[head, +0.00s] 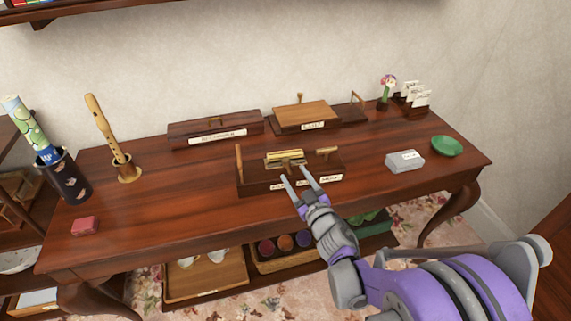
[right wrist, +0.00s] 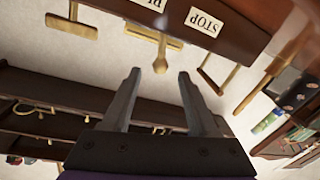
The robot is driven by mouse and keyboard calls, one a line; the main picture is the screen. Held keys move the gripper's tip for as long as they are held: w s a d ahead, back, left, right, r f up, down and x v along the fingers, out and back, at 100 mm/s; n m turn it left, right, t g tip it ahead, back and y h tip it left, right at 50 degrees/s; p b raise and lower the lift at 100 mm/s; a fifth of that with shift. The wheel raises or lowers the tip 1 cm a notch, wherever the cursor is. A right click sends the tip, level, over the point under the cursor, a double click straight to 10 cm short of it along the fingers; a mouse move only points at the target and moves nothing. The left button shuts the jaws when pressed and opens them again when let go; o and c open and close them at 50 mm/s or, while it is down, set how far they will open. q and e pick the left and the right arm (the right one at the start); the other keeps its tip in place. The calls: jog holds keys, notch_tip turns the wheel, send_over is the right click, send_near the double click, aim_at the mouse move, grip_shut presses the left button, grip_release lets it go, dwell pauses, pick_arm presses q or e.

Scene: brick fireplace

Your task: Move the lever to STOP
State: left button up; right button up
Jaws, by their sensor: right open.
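A dark wooden box (head: 257,181) stands at the middle front of the desk. It carries a brass or wooden T-shaped lever (right wrist: 157,40) at its middle, an upright post (head: 240,160) at its left and another T-handle (head: 326,152) at its right. A STOP label (right wrist: 205,22) shows inverted in the right wrist view, beside the middle lever; a second label is cut off. My right gripper (head: 294,172) is open and empty in front of the box. In the right wrist view its fingertips (right wrist: 159,74) point at the middle lever, apart from it. My left gripper is out of view.
Two more wooden boxes (head: 215,129) (head: 305,113) stand at the back. A recorder on a stand (head: 105,130), a pot (head: 70,180) and a red block (head: 85,226) are at left. A grey box (head: 404,161) and green bowl (head: 446,147) are at right.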

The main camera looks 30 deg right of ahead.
aim_at(288, 166)
jog(key=w, duration=0.6)
jog(key=shift+w+d, duration=0.1)
jog(key=shift+d, duration=0.25)
jog(key=shift+c, duration=0.2)
grip_shut()
